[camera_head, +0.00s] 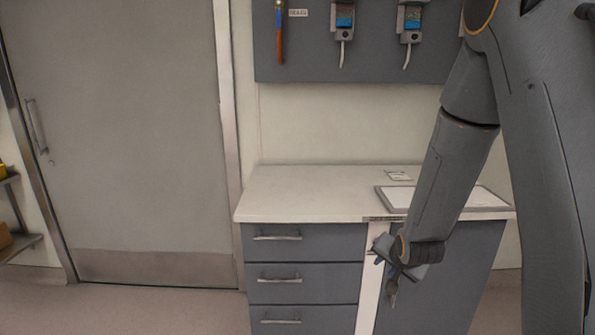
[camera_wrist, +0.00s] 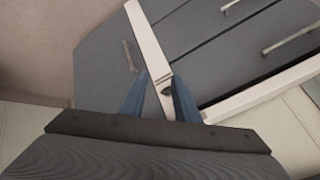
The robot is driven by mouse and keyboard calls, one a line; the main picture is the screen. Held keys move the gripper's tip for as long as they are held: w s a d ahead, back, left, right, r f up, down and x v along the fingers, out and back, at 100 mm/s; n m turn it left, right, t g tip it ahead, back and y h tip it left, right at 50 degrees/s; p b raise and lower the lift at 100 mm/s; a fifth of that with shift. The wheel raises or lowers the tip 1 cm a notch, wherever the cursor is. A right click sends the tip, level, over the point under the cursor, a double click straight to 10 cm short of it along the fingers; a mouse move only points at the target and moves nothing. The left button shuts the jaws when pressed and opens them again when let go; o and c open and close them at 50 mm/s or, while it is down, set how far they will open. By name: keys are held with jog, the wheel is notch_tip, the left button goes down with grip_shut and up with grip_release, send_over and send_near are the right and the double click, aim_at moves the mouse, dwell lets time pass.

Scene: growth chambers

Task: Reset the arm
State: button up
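My arm hangs down at the right of the head view, in front of a grey cabinet with a white top. My gripper (camera_head: 392,285) is at its lower end, below the countertop's front edge and in front of the white upright strip (camera_head: 371,285). In the wrist view, the two bluish fingers of my gripper (camera_wrist: 161,98) stand apart, and I see nothing held between them. The white strip (camera_wrist: 149,42) shows beyond them, with a small dark mark on it. The fingertips' distance from the cabinet is hard to tell.
The countertop (camera_head: 300,194) bears a framed white tray (camera_head: 482,197) and a small label card (camera_head: 398,175). Drawers with bar handles (camera_head: 279,281) are left of my gripper. A grey wall panel (camera_head: 305,55) hangs above. A closed door (camera_head: 130,130) and shelves (camera_head: 22,243) are at left.

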jog(key=s+a+r+n+g, duration=0.1)
jog(key=s+r+n+g, duration=0.1)
jog(key=s, duration=0.7)
jog(key=s+a+r+n+g+p, duration=0.1)
jog(key=s+a+r+n+g, duration=0.1)
jog(key=s, duration=0.7)
jog(key=s+a+r+n+g+p, duration=0.1)
jog(key=s+r+n+g, duration=0.3)
jog(key=s, duration=0.6)
jog(key=shift+a+r, duration=0.75)
jog(key=shift+r, duration=0.1)
jog(key=shift+w, duration=0.1)
